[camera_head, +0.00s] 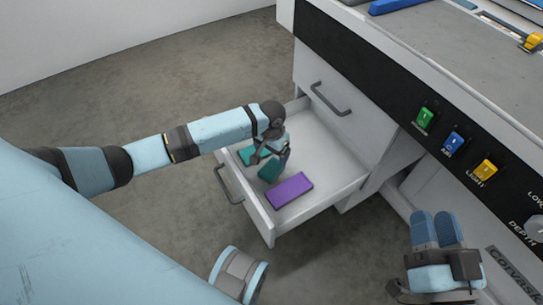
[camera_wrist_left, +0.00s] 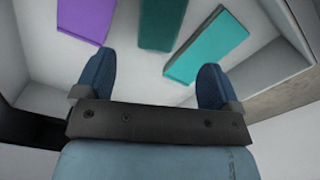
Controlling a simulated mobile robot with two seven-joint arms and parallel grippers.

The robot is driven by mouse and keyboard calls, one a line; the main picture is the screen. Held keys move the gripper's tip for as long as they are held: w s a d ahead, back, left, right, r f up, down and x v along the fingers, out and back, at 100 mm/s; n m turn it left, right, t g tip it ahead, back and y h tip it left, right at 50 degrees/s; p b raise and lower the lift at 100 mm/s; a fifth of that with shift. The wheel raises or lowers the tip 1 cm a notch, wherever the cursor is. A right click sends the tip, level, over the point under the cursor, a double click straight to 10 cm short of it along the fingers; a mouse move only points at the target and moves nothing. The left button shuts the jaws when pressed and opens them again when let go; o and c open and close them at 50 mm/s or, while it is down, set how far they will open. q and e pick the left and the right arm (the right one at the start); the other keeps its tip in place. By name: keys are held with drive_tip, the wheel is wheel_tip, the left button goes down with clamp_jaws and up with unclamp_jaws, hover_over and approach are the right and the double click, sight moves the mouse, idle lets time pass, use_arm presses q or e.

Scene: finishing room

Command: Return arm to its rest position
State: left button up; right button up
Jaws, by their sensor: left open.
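My left arm reaches from the left to the open drawer (camera_head: 320,198). My left gripper (camera_head: 272,158) is over the drawer's left part, and its fingers are partly hidden behind the wrist. In the left wrist view the two blue fingers (camera_wrist_left: 155,90) stand wide apart with nothing between them. A purple block (camera_head: 290,190), a dark teal block (camera_head: 270,171) and a brighter teal block (camera_head: 246,155) lie in the drawer, below the gripper. My right gripper (camera_head: 436,226) is at the lower right, its two blue fingers side by side, empty.
The white cabinet (camera_head: 350,125) has a closed drawer with a grey handle (camera_head: 328,101) above the open one. Green (camera_head: 425,117), blue (camera_head: 454,142) and yellow (camera_head: 486,169) switches line its black panel. Bare concrete floor (camera_head: 150,75) lies behind my left arm.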

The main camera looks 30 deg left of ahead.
use_arm(q)
drive_tip(key=shift+r, duration=1.1)
